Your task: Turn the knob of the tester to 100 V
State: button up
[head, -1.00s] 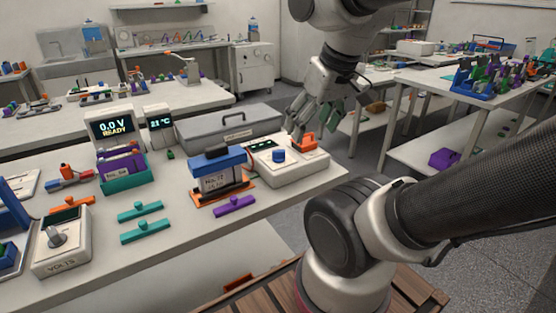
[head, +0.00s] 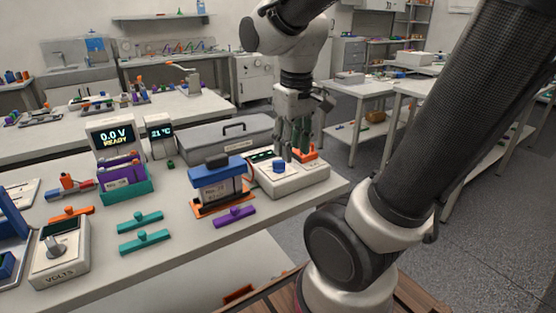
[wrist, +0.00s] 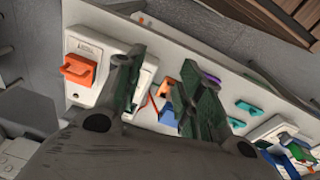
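The white box marked VOLTS (head: 60,262) stands at the near left of the bench in the head view. It has a dark window and a grey knob (head: 55,248) on its sloped face; the knob's setting is too small to read. A display (head: 113,135) behind it reads 0.0 V READY. My gripper (head: 293,155) is far to the right of this knob, above another white box (head: 300,183) with a blue knob (head: 279,166) and an orange handle. In the wrist view my gripper (wrist: 162,85) has its fingers apart with nothing held between them.
A blue-topped battery block (head: 215,185) in an orange cradle stands between the two white boxes. Teal bars (head: 143,242) and a purple bar (head: 234,216) lie on the bench. A grey lidded case (head: 225,138) is behind. The bench's front strip is mostly clear.

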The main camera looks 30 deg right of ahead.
aim_at(279, 161)
jog(key=w+f+n+g, duration=0.1)
jog(key=w+n, duration=0.1)
jog(key=w, duration=0.1)
jog(key=w+f+n+g+h, duration=0.1)
jog(key=w+f+n, duration=0.1)
jog(key=w, duration=0.1)
jog(key=w+f+n+g+h, duration=0.1)
jog(key=w+f, duration=0.1)
jog(key=w, duration=0.2)
jog(key=shift+a+n, duration=0.2)
jog(key=shift+n, duration=0.2)
jog(key=w+d+r+n+h, duration=0.1)
jog(key=w+n, duration=0.2)
jog(key=w, duration=0.1)
jog(key=shift+n+h, duration=0.3)
jog(key=shift+n, duration=0.5)
jog(key=x, duration=0.5)
jog(key=s+x, duration=0.1)
jog(key=x, duration=0.1)
jog(key=shift+s+d+f, duration=0.1)
jog(key=shift+d, duration=0.2)
grip_shut()
